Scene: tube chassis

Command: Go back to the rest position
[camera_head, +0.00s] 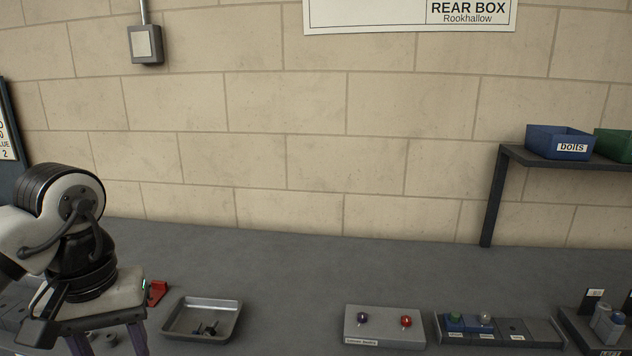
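My gripper (109,345) hangs at the lower left of the head view, at the end of my white and black arm. Its two purple-grey fingers point down and stand well apart. Their tips run off the bottom edge of the picture. I see nothing held between the fingers; small dark round parts show behind the gap, low on the bench. The gripper is to the left of a metal tray (233,308).
The tray holds a few small dark parts. A grey block (385,334) carries a purple and a red knob. A dark sectioned holder (540,333) has a green and a grey piece. A shelf (512,153) bears a blue bolts box (545,140). The bench behind is clear.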

